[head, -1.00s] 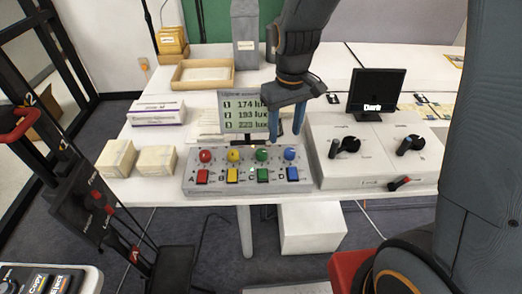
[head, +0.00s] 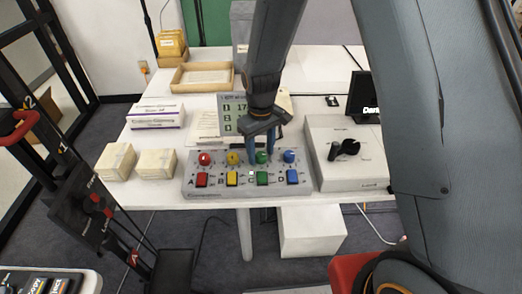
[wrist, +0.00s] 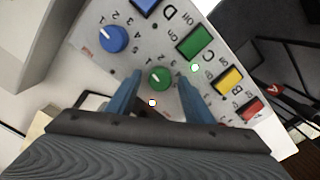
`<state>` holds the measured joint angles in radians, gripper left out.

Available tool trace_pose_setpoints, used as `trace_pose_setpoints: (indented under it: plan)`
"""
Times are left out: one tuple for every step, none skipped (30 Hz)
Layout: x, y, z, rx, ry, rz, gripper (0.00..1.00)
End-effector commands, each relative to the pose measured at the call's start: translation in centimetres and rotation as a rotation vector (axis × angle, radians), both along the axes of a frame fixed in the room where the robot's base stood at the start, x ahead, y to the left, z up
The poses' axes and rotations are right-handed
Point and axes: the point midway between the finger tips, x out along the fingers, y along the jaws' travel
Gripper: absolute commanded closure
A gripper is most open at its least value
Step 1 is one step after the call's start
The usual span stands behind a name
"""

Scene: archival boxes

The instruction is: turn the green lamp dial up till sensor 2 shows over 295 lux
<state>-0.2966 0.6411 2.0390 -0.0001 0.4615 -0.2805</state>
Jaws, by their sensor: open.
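The green lamp dial (head: 262,157) is a round knob with a white pointer, third from the left on the grey lamp panel (head: 215,188). It also shows in the wrist view (wrist: 159,78), between my fingertips. My gripper (head: 261,150) is open above it, with its blue fingers pointing down, one on each side of the dial; I cannot tell whether they touch it. In the wrist view my gripper (wrist: 157,85) spans the dial with gaps on both sides. The light-reading display (head: 231,113) stands behind the panel. My arm covers most of it, and the sensor 2 value is hidden.
Red (head: 205,158), yellow (head: 233,157) and blue (head: 290,156) dials flank the green one, with coloured buttons below. A white box with a black handle (head: 345,185) stands right of the panel. Cream boxes (head: 155,163) sit on the left.

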Motion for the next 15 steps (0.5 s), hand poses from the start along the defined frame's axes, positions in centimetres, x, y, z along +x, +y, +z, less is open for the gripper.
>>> trace_pose_setpoints:
  plan:
    - [0.0, -0.01, -0.12, 0.0, 0.0, 0.0, 0.53]
    - [0.0, -0.01, -0.17, 0.0, 0.0, 0.0, 0.53]
    - [0.0, -0.01, -0.2, 0.0, 0.0, 0.0, 0.53]
    - [0.0, -0.01, -0.21, 0.0, 0.0, 0.0, 0.53]
    - [0.01, -0.01, -0.2, 0.0, 0.0, 0.0, 0.53]
    - [0.01, -0.01, -0.2, 0.0, 0.0, 0.0, 0.53]
    - [0.01, -0.02, -0.2, 0.0, 0.0, 0.0, 0.53]
    - [0.01, -0.02, -0.2, 0.0, 0.0, 0.0, 0.53]
    - [0.01, -0.02, -0.19, 0.0, 0.0, 0.0, 0.56]
    - [0.01, -0.02, -0.19, 0.0, 0.0, 0.0, 0.61]
    - [0.01, -0.02, -0.19, 0.0, 0.0, 0.0, 0.66]
    - [0.01, -0.01, -0.19, 0.0, 0.0, 0.0, 0.73]
    - [0.0, -0.01, -0.19, 0.0, 0.0, 0.0, 0.78]
    - [0.01, -0.01, -0.18, 0.0, 0.0, 0.0, 0.83]
    - [0.01, -0.01, -0.18, 0.0, 0.0, 0.0, 0.9]
